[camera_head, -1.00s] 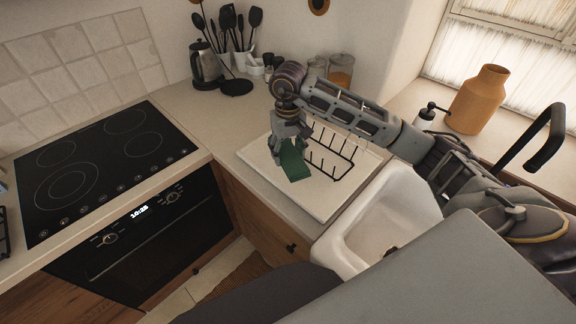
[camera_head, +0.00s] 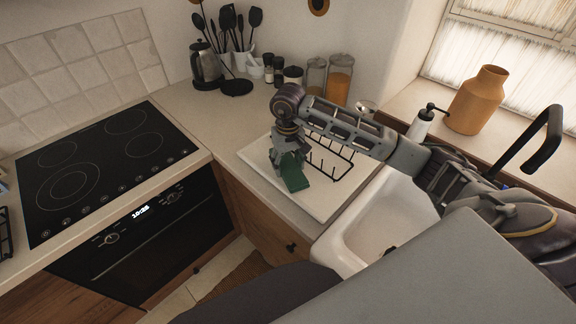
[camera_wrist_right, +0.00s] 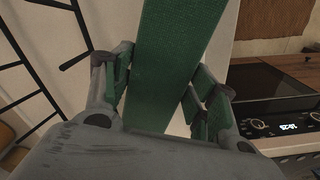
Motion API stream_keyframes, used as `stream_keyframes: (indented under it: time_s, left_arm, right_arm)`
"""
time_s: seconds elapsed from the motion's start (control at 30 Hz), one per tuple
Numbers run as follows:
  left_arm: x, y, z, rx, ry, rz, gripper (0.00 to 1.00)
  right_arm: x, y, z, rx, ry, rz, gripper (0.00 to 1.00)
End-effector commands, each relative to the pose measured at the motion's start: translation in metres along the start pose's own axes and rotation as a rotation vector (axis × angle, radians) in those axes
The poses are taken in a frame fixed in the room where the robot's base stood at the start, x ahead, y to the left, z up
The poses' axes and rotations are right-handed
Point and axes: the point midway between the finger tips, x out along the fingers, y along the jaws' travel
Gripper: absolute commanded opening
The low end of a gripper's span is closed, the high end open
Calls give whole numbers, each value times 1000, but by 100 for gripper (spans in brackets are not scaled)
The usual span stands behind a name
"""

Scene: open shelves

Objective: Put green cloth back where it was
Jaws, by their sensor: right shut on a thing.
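The green cloth (camera_head: 294,172) hangs from my right gripper (camera_head: 286,158), over the white draining board (camera_head: 318,208) beside the sink. In the right wrist view the cloth (camera_wrist_right: 172,60) runs as a flat strip between the two fingers of the right gripper (camera_wrist_right: 162,85), which is shut on it. The cloth's lower end is over or on the board; I cannot tell whether it touches. My left gripper is not in view.
A black wire rack (camera_head: 330,160) stands on the board just right of the gripper. The sink (camera_head: 385,222) is to the right, with a black faucet (camera_head: 540,140). The hob (camera_head: 95,165) is at left. A kettle (camera_head: 207,65), utensils and jars (camera_head: 338,80) stand at the back.

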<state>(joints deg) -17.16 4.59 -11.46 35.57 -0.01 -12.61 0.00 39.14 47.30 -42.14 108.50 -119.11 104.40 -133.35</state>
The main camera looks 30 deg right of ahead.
Motion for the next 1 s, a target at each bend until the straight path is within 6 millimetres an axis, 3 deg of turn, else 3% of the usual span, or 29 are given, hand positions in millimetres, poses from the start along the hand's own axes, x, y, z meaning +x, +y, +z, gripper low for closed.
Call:
stream_keyframes:
  time_s: [0.2, 1.0]
  left_arm:
    - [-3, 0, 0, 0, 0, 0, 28]
    - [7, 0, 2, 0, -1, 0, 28]
  right_arm:
    - [14, 0, 0, 0, -1, 0, 36]
    - [22, 0, 0, -1, 1, 0, 36]
